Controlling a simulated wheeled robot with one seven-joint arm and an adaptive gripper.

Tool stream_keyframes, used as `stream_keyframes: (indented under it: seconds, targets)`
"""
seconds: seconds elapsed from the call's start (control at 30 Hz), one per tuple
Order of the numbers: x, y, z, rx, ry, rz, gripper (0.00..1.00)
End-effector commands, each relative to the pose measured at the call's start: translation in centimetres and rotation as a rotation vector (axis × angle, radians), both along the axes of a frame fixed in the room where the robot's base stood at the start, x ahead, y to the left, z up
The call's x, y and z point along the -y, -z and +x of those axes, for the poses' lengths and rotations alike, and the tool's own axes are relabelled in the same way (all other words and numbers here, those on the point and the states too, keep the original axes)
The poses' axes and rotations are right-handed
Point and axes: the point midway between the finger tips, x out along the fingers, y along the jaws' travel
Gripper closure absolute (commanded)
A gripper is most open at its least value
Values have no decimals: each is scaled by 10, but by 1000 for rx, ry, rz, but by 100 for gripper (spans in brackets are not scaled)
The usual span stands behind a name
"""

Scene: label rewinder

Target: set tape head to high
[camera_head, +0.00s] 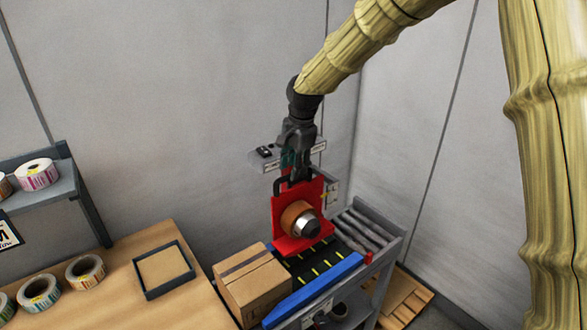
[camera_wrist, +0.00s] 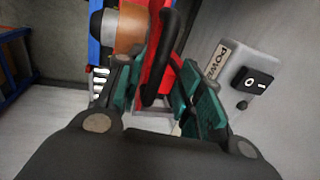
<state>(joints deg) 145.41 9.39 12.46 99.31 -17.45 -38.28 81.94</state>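The tape head is a red plate (camera_head: 282,204) with an orange-brown roll and grey hub (camera_head: 303,222) on its front. It stands above the conveyor (camera_head: 318,262), beside a cardboard box. A black handle (camera_wrist: 168,50) sticks out from the red plate (camera_wrist: 156,42). My gripper (camera_head: 297,170) points down at the top of the tape head. In the wrist view, its teal-padded fingers (camera_wrist: 158,88) are spread, with the handle between them and gaps showing. Head-view contact is hidden by the gripper. I cannot read any height mark.
A grey power box (camera_wrist: 245,85) with a black switch (camera_wrist: 253,82) is close to the right finger. The cardboard box (camera_head: 253,282) sits at the conveyor's left end. A blue rail (camera_head: 312,290) edges the conveyor. A wooden table (camera_head: 175,305) holds label rolls and a tray (camera_head: 163,270).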

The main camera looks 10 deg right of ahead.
Motion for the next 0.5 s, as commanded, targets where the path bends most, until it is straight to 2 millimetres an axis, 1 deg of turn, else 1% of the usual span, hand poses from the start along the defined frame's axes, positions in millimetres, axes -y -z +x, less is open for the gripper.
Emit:
stream_keyframes:
  seconds: [0.03, 0.3, 0.5]
  targets:
    - [0, -9, -1, 4, 1, 0, 63]
    - [5, -58, -10, 6, 1, -1, 63]
    - [7, -87, -15, 4, 0, 0, 63]
